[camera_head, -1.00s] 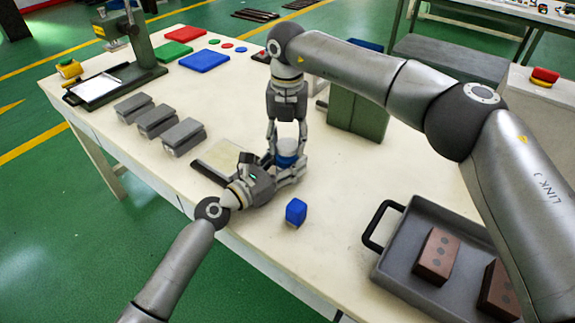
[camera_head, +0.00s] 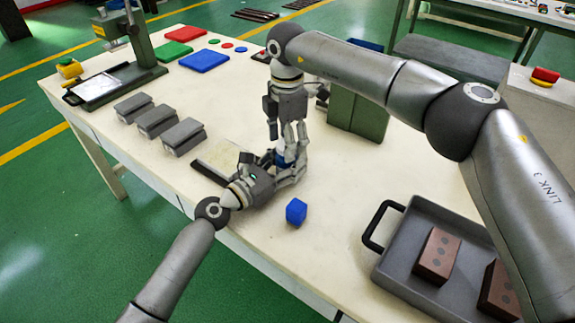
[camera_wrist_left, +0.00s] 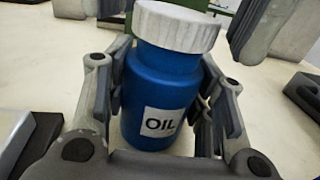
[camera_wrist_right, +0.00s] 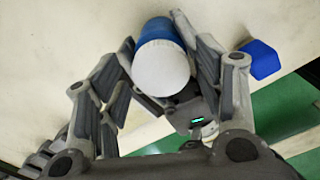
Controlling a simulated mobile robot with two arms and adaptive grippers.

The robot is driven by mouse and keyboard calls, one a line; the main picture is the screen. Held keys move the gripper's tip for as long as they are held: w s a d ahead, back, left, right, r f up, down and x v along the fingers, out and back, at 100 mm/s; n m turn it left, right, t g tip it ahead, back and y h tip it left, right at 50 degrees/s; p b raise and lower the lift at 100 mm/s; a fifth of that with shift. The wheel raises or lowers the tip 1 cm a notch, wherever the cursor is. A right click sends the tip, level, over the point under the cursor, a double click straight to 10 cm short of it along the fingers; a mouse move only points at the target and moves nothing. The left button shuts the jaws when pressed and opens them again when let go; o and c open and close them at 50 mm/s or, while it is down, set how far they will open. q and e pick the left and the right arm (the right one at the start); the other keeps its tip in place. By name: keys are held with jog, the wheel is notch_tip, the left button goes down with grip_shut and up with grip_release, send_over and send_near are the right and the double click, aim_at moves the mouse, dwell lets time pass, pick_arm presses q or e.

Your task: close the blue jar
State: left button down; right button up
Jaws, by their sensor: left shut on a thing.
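The blue jar (camera_wrist_left: 160,95) has an OIL label and stands upright between the fingers of my left gripper (camera_head: 292,166), which is shut on its body. A white lid (camera_wrist_left: 177,27) sits on top of the jar; how tightly it is screwed on cannot be told. My right gripper (camera_head: 291,152) points down over the jar from above. In the right wrist view its fingers stand apart on both sides of the lid (camera_wrist_right: 161,69). In the left wrist view a gap shows between the lid and its right-hand finger. In the head view the fingers mostly hide the jar.
A blue block (camera_head: 296,211) lies just in front of the grippers. A grey tray (camera_head: 395,268) with brown bricks is at the right. Several grey blocks (camera_head: 157,121) lie to the left. A green box (camera_head: 357,112) stands behind. The table between jar and tray is clear.

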jog(key=shift+r, duration=2.25)
